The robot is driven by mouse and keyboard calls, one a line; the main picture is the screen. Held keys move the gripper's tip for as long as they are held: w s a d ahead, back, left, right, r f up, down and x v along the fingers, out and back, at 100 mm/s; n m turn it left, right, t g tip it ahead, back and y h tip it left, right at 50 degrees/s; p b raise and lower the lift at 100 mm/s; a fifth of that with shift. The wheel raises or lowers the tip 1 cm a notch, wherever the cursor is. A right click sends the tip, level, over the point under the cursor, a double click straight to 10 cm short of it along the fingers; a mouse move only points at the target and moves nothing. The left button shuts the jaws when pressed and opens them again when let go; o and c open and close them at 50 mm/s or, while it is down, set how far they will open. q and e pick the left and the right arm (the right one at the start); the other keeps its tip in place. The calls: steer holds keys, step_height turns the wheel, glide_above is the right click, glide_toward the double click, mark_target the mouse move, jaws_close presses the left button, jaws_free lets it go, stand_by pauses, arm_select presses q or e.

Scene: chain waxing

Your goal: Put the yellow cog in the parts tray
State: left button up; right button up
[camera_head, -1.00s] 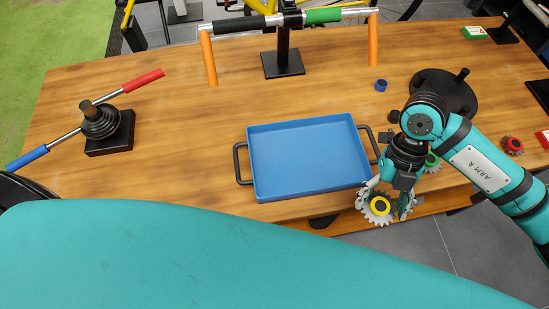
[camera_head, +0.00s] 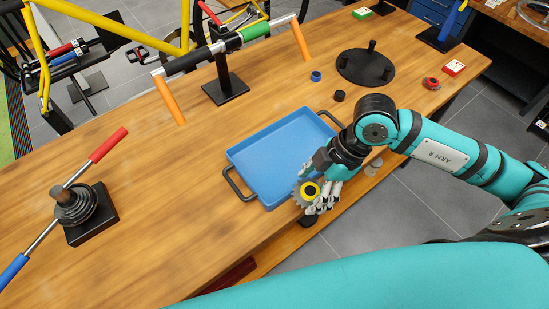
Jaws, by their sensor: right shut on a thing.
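The yellow cog (camera_head: 310,191) has a yellow ring around a dark centre and grey teeth. The tray lies on the wooden table, with a black handle at each end. It looks empty, but my right gripper and wrist hide its front right part. I cannot tell whether the cog is over the tray's rim or just outside it. My left gripper is not in view.
A black base with a red and blue lever (camera_head: 77,209) stands at left. The table (camera_head: 160,165) left of the tray is clear.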

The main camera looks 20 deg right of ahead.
steer(key=p, duration=0.2)
glide_above(270, 167)
steer(key=d, duration=0.2)
steer(key=shift+s+a+f, duration=0.25)
steer(key=shift+s+f, duration=0.15)
steer(key=shift+f, duration=0.15)
steer(key=f, duration=0.2)
steer(key=shift+w+a+f+p, duration=0.15)
steer(key=shift+w+f+p, duration=0.15)
steer(key=shift+w+f, duration=0.05)
steer(key=shift+f, duration=0.5)
steer(key=shift+f, duration=0.1)
steer(key=o, duration=1.2)
steer(key=v, duration=1.2)
steer(key=shift+b, duration=0.4)
